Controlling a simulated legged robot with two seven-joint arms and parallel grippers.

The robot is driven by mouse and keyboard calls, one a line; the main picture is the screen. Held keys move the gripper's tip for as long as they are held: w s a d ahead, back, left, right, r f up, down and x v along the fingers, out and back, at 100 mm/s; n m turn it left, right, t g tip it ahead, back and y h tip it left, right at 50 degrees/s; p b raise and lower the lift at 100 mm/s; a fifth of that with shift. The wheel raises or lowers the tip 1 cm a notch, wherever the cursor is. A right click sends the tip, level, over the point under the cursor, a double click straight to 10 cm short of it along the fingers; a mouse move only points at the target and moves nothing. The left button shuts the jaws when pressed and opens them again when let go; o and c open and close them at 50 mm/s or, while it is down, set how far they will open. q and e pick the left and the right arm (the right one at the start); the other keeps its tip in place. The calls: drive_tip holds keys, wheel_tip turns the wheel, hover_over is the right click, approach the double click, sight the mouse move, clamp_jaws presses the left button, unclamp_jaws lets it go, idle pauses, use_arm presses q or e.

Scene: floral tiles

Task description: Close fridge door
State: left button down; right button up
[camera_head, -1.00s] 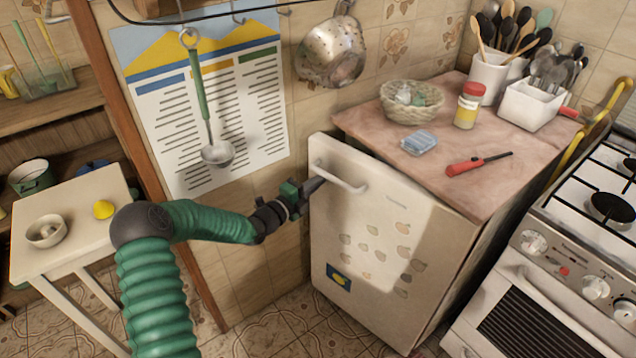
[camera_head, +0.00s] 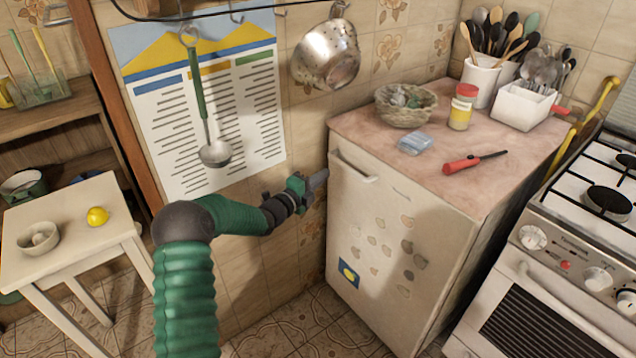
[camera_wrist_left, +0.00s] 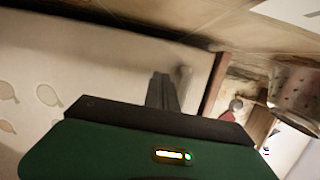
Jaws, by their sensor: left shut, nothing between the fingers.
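The small white fridge stands beside the stove, and its door (camera_head: 385,235) carries leaf-shaped magnets, a blue-and-yellow sticker and a handle (camera_head: 354,167) near the top left. The door looks flush, or nearly flush, with the body under the pinkish top; I cannot make out a clear gap. My left gripper (camera_head: 321,179) is shut and empty at the door's left edge, close to the handle. I cannot tell whether it touches the door. In the left wrist view the shut fingers (camera_wrist_left: 162,92) lie in front of the pale door (camera_wrist_left: 95,65). My right gripper is not in view.
A basket (camera_head: 405,105), jar (camera_head: 461,108), blue sponge (camera_head: 414,143) and red lighter (camera_head: 473,162) sit on the fridge top (camera_head: 440,185). The stove (camera_head: 560,270) stands close at right. A small white table (camera_head: 75,235) is at left, and a ladle (camera_head: 214,153) hangs on the wall.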

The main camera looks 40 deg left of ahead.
use_arm(q)
drive_tip(key=s+a+p, duration=0.3)
drive_tip(key=s, duration=0.6)
drive_tip(key=shift+s+f, duration=0.25)
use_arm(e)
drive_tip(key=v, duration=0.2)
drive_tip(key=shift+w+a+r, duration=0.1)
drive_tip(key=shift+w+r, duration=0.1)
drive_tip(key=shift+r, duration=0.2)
